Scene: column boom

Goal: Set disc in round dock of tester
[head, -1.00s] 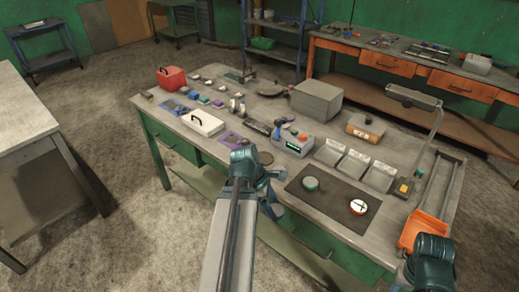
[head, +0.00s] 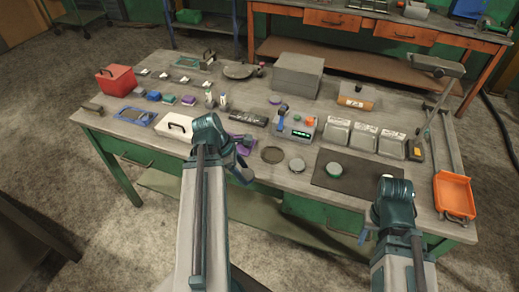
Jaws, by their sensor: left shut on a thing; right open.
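The grey tester (head: 297,130) stands mid-table with a green display, an orange-red button and a blue part at its left. In front of it lie a dark flat round piece (head: 272,155) and a pale grey disc (head: 297,165). A green-rimmed disc (head: 333,169) lies on the black mat (head: 345,182). My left gripper (head: 244,174) is low over the table's front edge, left of these round pieces. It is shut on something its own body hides. My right gripper (head: 364,236) is open at the front edge, below the mat. I cannot make out which feature is the round dock.
Grey sloped bins (head: 363,138) stand right of the tester, and an orange tray (head: 454,194) is at the right edge. A white case (head: 175,127) and a purple tray (head: 241,141) are near my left arm. A large grey box (head: 298,76) stands behind.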

